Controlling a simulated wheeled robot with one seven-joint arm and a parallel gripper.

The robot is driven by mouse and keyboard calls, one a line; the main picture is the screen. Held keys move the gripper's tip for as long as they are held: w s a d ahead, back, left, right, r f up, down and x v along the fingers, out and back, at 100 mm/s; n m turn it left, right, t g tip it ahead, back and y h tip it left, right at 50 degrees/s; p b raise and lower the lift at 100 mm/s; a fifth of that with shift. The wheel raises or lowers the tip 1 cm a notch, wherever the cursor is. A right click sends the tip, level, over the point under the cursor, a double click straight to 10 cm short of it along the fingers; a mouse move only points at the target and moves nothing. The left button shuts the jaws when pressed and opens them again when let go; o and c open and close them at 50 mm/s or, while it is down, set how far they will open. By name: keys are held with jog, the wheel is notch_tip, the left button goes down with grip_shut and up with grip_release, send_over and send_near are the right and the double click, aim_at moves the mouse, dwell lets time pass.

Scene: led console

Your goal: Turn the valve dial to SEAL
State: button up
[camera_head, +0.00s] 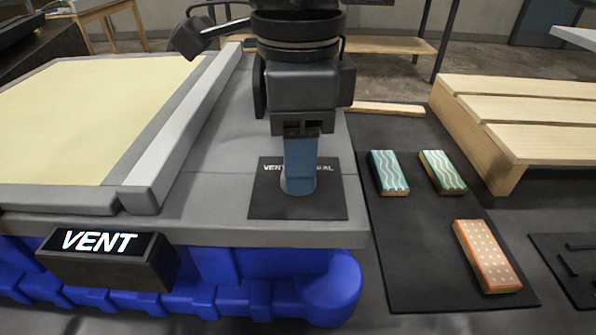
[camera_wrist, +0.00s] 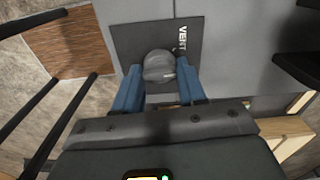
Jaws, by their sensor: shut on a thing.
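The valve dial (camera_wrist: 158,67) is a grey round knob on a dark square plate (camera_head: 265,207). The plate bears the white words VENT at left and SEAL at right, partly covered by my gripper in the head view. My gripper (camera_head: 299,185) points straight down over the plate with its blue fingers around the dial. In the wrist view my gripper (camera_wrist: 160,85) has one finger on each side of the knob, shut on it. The dial's pointer is hidden, so its setting cannot be read from the knob. A black display box (camera_head: 105,258) reads VENT in lit white letters.
The plate sits on a grey console top (camera_head: 205,200) with a blue base (camera_head: 330,290). A pale yellow panel (camera_head: 85,115) lies at left. Patterned blocks (camera_head: 388,172) lie on a dark mat (camera_head: 400,270) at right, beside a wooden slatted rack (camera_head: 530,110).

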jog(key=m+b, duration=0.4)
jog(key=m, duration=0.1)
jog(key=shift+f+m, duration=0.15)
jog(key=shift+m, duration=0.15)
jog(key=shift+m+b, duration=1.45)
jog(key=shift+m, duration=0.65)
jog(key=o, duration=1.1)
jog(key=shift+c, duration=0.2)
jog(key=shift+r, duration=0.25)
notch_tip(320, 180, up, 8)
jog(key=shift+f+p, duration=0.15)
jog(key=shift+p, duration=0.45)
